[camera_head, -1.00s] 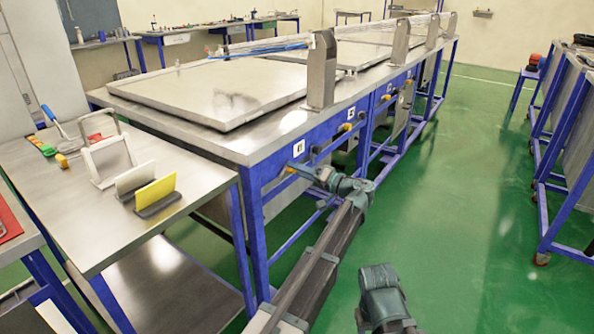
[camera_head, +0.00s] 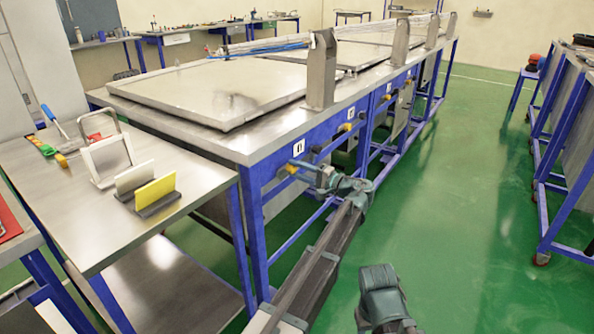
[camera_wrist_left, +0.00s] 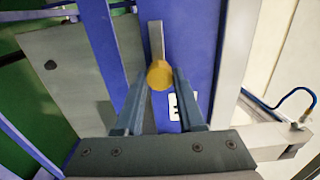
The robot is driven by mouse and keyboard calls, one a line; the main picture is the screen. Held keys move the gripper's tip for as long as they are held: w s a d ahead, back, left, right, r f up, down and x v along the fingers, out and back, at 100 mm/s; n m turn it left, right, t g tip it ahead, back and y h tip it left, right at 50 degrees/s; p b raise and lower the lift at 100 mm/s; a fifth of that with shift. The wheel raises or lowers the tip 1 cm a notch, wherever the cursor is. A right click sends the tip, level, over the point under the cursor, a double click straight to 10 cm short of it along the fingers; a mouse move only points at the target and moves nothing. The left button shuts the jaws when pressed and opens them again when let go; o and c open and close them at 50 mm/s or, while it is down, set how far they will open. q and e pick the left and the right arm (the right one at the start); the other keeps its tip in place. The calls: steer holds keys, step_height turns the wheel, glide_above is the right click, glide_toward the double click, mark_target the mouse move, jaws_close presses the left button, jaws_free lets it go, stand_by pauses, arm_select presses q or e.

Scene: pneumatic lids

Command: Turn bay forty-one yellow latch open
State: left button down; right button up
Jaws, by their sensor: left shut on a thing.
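The yellow latch (camera_head: 291,168) is on the blue front rail of the nearest bay, just below a white number label (camera_head: 298,149) that looks like 41. In the left wrist view the yellow knob (camera_wrist_left: 160,75) sits between the fingertips, with a flat grey bar (camera_wrist_left: 157,38) reaching away from it. My left gripper (camera_wrist_left: 157,88) is shut on the yellow latch; it also shows in the head view (camera_head: 302,165), level with the rail. The fingers partly hide the latch in the head view.
A steel bench with flat lids (camera_head: 215,90) and upright steel posts (camera_head: 321,72) stands above the rail. More yellow latches (camera_head: 346,128) sit farther along. A side table (camera_head: 85,220) holds a yellow plate (camera_head: 155,192). Green floor (camera_head: 455,200) is free on the right.

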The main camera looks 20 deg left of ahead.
stand_by(0.4)
arm_select(q)
steer(key=c, duration=0.5)
jaws_free()
steer(key=shift+d, duration=0.1)
arm_select(e)
steer(key=shift+d, duration=0.1)
